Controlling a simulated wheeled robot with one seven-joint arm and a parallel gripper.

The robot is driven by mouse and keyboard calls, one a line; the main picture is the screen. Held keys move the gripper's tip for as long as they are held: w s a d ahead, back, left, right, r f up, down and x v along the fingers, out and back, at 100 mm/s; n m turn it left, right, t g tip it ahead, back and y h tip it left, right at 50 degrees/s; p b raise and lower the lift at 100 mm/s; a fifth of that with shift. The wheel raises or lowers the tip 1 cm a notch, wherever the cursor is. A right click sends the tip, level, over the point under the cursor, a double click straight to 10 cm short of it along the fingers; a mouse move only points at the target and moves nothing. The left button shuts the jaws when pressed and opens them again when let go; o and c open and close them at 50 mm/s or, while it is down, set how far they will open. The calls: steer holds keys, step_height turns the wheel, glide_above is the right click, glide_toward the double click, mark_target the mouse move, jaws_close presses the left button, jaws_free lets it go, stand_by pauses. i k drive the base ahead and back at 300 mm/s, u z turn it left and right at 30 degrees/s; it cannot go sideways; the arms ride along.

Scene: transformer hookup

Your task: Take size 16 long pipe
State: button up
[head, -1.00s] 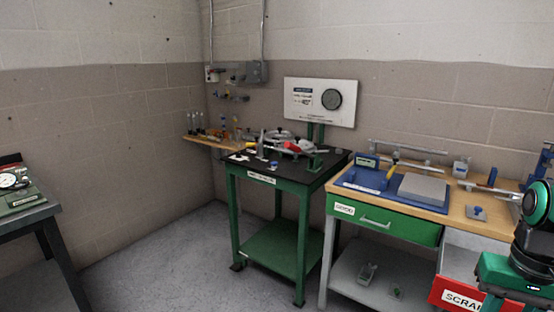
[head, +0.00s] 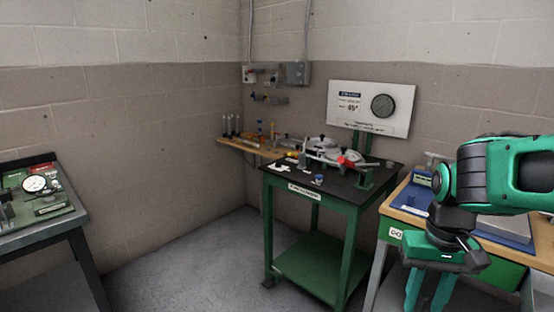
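My gripper (head: 428,297) hangs at the lower right, pointing down, in front of the wooden-topped bench. Its two green fingers are apart with nothing visible between them; their tips run to the bottom edge of the picture. No pipe can be made out as the size 16 long pipe. Several small upright items (head: 231,125) stand on a wooden wall shelf (head: 243,144) in the corner, too small to identify. A green bench (head: 306,196) with a dark top carries a bending-type fixture (head: 332,151) with round metal parts and a red piece.
A wooden-topped bench (head: 401,200) with a blue tray (head: 418,192) stands at the right, partly behind my arm. A dark table (head: 45,228) with a dial gauge (head: 35,184) is at the left. A sign board (head: 350,101) stands behind the green bench. Grey floor (head: 190,265) is clear between left table and green bench.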

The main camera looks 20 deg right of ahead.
mark_target(337, 164)
steer(key=i, duration=1.35)
steer(key=z, duration=0.65)
steer(key=i, duration=0.4)
steer(key=z, duration=0.15)
